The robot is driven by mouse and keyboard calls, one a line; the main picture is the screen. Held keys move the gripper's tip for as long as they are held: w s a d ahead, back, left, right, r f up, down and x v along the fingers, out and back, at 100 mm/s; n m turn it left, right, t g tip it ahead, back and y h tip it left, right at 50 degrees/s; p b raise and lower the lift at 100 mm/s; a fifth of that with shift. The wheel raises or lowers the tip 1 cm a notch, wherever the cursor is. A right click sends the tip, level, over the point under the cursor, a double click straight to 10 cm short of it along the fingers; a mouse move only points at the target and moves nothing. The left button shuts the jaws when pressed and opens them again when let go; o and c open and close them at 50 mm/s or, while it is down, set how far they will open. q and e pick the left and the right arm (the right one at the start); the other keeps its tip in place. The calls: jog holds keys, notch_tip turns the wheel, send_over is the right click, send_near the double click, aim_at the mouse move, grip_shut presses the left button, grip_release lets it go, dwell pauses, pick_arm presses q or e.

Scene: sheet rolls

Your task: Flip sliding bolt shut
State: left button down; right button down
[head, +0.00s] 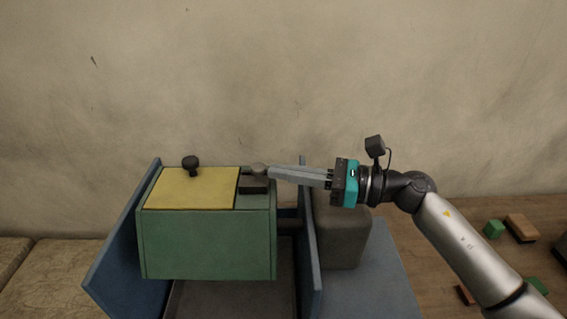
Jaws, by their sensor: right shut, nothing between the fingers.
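A green box (207,244) with a yellow lid (193,188) stands between two blue panels. A black knob (191,162) stands up near the lid's back edge. The sliding bolt's dark bar (254,186) lies on the box top just right of the lid, with a round grey knob (259,169) at its back. My right gripper (271,171) comes in from the right, its fingers shut with nothing between them. The fingertips are at the right side of the grey knob; I cannot tell whether they touch. My left gripper is not in view.
Blue panels (309,255) flank the box on both sides. A dark grey block (342,235) stands right of the right panel, below my gripper. Small green and brown blocks (521,228) lie on the wooden surface at right. A plain wall is behind.

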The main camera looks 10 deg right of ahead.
aim_at(263, 172)
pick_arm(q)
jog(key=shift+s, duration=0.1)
pick_arm(e)
jog(key=shift+a, duration=0.15)
jog(key=shift+w, duration=0.1)
jog(key=a, duration=0.3)
jog(key=shift+w+a, duration=0.15)
jog(key=shift+w, duration=0.15)
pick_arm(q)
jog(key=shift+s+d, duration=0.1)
